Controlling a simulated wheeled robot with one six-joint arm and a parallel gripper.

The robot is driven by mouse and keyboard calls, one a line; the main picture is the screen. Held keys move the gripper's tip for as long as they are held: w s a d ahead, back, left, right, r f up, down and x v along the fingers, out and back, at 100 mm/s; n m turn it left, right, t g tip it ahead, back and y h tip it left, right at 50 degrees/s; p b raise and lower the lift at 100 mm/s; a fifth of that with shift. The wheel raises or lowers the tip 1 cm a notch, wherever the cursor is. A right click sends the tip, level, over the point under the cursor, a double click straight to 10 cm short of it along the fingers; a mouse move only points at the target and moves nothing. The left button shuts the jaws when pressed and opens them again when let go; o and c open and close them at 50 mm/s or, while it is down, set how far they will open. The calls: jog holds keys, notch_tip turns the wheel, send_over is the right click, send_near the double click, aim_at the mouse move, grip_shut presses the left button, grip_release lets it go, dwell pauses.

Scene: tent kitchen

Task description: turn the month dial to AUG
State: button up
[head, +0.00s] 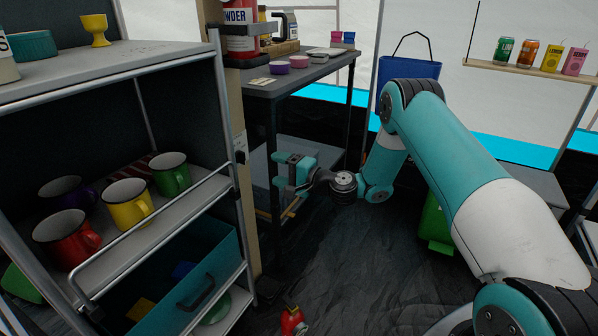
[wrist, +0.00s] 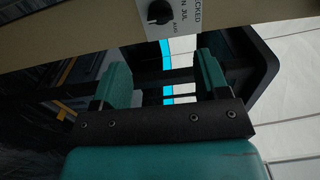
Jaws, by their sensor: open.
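The month dial is a black round knob (wrist: 160,12) on a white plate at the top of the wrist view. Part of the plate is cut off by the frame edge. I can read JUL and AUG beside the knob; its pointer is too small to tell. In the head view the white plate (head: 240,148) is seen nearly edge-on, on the tan post beside the shelf. My gripper (head: 277,170) is open and empty, to the right of the post, apart from the dial. Its two teal fingers (wrist: 164,75) are spread below the knob in the wrist view.
A metal shelf (head: 200,50) with several mugs and a teal drawer (head: 220,255) stands at left. A dark table (head: 310,72) with small bowls stands behind my gripper. A red object (head: 293,322) lies on the floor in front. The dark floor (head: 350,270) is otherwise mostly clear.

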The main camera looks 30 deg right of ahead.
jog(key=b+v, duration=0.6)
jog(key=b, duration=0.4)
jog(key=s+a+r+n+g+p, duration=0.2)
jog(key=s+a+r+n+g, duration=0.35)
jog(key=s+a, duration=0.3)
jog(key=s+a+r+n+g+p, duration=0.1)
jog(key=s+a+r+n+g, duration=0.3)
jog(key=s+a+n+g, duration=0.35)
jog(key=s+d+r+n+g+h+p, duration=0.1)
jog(key=s+n+h, duration=0.2)
jog(key=s, duration=0.7)
jog(key=s+r+n+g+h+p, duration=0.1)
jog(key=s+r+n+h, duration=0.15)
jog(key=s, duration=0.65)
notch_tip(320, 180, up, 37)
jog(key=p, duration=3.8)
jog(key=shift+s+d+h, duration=0.3)
jog(key=shift+d+h, duration=0.05)
jog(key=shift+h, duration=0.1)
